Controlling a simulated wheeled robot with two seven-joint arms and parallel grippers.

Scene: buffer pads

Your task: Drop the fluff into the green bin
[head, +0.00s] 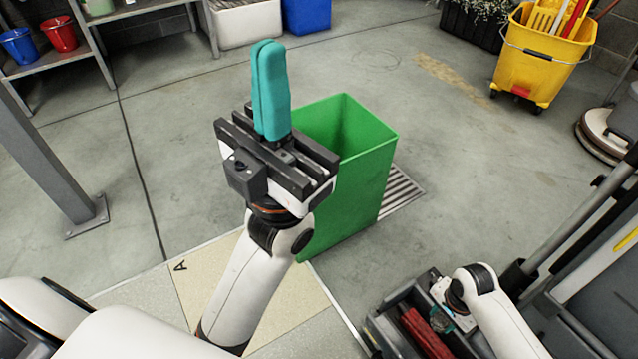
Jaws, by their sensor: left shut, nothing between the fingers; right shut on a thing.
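The green bin (352,195) stands open-topped on the floor at the centre, just right of my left gripper. My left gripper (267,48) points up with its teal fingers shut together and nothing between them. It hides part of the bin's left side. My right gripper (446,316) points down into a dark grey tray (383,336) at the lower right. It is shut on a small grey-green clump, which looks like the fluff (439,321). The clump is small and partly hidden by the fingers.
Red items (428,336) lie in the tray beside my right gripper. A floor drain grate (402,194) lies right of the bin. A yellow mop bucket (540,60) stands at the back right. A grey post (45,150) stands at left. The floor behind the bin is clear.

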